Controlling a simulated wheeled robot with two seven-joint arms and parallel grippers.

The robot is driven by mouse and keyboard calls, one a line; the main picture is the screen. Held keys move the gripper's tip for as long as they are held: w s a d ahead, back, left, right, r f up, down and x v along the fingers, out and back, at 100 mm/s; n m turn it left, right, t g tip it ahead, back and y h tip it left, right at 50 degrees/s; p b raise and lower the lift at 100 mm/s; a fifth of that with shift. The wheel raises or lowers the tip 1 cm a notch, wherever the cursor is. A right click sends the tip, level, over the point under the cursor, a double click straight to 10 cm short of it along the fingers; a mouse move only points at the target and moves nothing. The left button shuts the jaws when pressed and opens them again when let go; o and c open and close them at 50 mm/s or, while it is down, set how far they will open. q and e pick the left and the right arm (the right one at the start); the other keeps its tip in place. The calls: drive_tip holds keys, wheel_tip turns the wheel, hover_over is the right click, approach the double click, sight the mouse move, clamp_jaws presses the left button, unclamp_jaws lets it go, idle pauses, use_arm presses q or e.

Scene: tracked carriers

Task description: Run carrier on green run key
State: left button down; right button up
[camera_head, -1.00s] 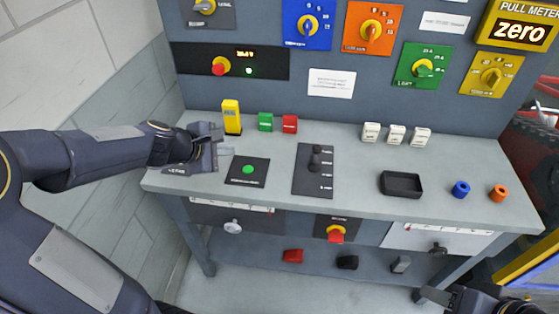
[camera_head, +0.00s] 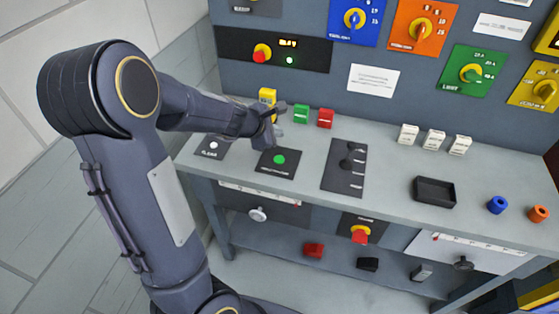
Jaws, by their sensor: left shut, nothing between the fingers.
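The green run key (camera_head: 279,159) is a round button on a small black plate (camera_head: 265,169) on the grey bench (camera_head: 310,160). My left gripper (camera_head: 277,137) is shut and empty, with its fingers just behind and above the green key in the picture. A gap shows between the fingertips and the key, and the key is not covered. I cannot make out a carrier for certain. My right gripper is out of view.
A black plate with a white button (camera_head: 213,146) lies left. Yellow (camera_head: 267,96), green (camera_head: 301,113) and red (camera_head: 325,118) blocks stand behind the gripper. A black lever plate (camera_head: 344,175) and a black tray (camera_head: 435,192) are to the right. The panel wall rises behind.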

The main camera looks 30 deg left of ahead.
sight(276, 161)
use_arm(q)
wheel_tip(276, 161, down, 8)
drive_tip(key=b, duration=0.7)
idle(1.6)
drive_tip(key=shift+f+b, duration=0.3)
drive_tip(key=shift+b, duration=0.05)
drive_tip(key=shift+f+b, duration=0.55)
idle(0.5)
drive_tip(key=shift+r, duration=0.15)
idle(3.4)
drive_tip(key=shift+r+p, duration=0.8)
drive_tip(key=shift+p, duration=0.15)
